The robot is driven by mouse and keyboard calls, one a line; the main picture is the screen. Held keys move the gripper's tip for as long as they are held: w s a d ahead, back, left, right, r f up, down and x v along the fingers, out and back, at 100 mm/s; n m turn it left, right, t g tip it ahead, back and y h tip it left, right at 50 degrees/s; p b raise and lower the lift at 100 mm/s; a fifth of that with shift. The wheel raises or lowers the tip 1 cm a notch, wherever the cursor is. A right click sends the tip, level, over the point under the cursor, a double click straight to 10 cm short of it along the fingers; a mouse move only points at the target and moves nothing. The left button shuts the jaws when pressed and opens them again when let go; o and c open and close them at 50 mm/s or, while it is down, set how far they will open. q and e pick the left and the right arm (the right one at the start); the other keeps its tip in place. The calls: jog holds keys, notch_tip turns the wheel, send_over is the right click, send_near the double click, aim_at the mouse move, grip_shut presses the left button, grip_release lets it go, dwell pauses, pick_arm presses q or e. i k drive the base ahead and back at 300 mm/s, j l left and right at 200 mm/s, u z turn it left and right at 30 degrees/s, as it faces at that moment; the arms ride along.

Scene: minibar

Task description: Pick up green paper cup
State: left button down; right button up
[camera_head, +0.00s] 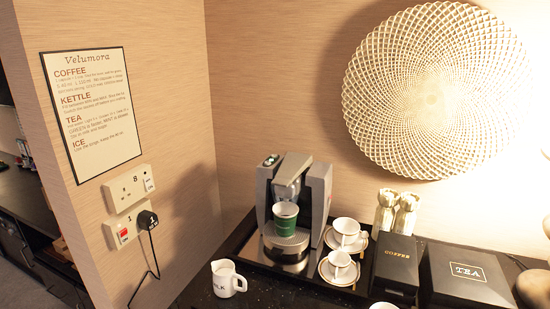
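A green paper cup (285,218) with a pale rim stands upright under the spout of a silver and black coffee machine (322,187), on the machine's drip tray area. The machine's side columns rise to the left and right behind the cup. Neither my left nor my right gripper shows in the head view.
White cups on saucers (337,268) stand right of the machine. A white milk jug (226,279) is at front left. A black coffee box (396,264) and a black tea box (466,273) are at right. Wall sockets with a plug (147,219) and hanging cord are left.

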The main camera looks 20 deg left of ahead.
aim_at(285, 214)
jog(key=k+l+u, duration=0.15)
jog(key=u, duration=0.25)
jog(key=k+l+u, duration=0.15)
jog(key=u, duration=0.3)
jog(key=k+l+u, duration=0.1)
jog(key=u, duration=0.3)
